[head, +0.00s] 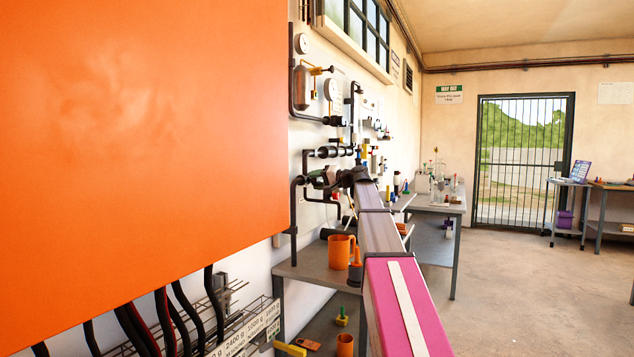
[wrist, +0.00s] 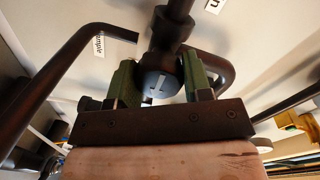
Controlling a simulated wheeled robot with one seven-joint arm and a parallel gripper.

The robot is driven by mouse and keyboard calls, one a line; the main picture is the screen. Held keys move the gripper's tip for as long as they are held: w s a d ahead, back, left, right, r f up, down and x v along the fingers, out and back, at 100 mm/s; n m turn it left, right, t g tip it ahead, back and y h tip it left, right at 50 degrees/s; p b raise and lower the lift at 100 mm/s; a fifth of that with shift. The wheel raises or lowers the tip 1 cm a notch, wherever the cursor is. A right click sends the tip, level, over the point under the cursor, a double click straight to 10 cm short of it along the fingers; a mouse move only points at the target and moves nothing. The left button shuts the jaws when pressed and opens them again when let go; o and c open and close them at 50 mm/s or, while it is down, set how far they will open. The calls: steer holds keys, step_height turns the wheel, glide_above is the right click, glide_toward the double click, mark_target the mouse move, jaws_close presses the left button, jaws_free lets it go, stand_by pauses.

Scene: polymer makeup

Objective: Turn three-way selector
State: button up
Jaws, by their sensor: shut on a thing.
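The three-way selector (wrist: 163,84) shows in the wrist view as a grey round body with a dark T-shaped mark on its face. Dark pipes run from it upward and to the right. My gripper (wrist: 160,88) has its two green fingers on either side of the selector and is shut on it. In the head view my gripper (head: 333,178) is at the wall pipework, at the far end of my pink and grey arm. There the selector is too small and covered to make out.
A large orange panel (head: 140,130) fills the left of the head view. Gauges and pipes line the wall. A grey bench (head: 312,264) with an orange mug (head: 340,251) stands below the arm. The floor at right is clear.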

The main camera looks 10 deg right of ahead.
steer(key=shift+s+f, duration=0.1)
steer(key=shift+f, duration=0.05)
steer(key=o, duration=0.9)
steer(key=v, duration=1)
steer(key=shift+s+d, duration=0.25)
steer(key=shift+d, duration=0.05)
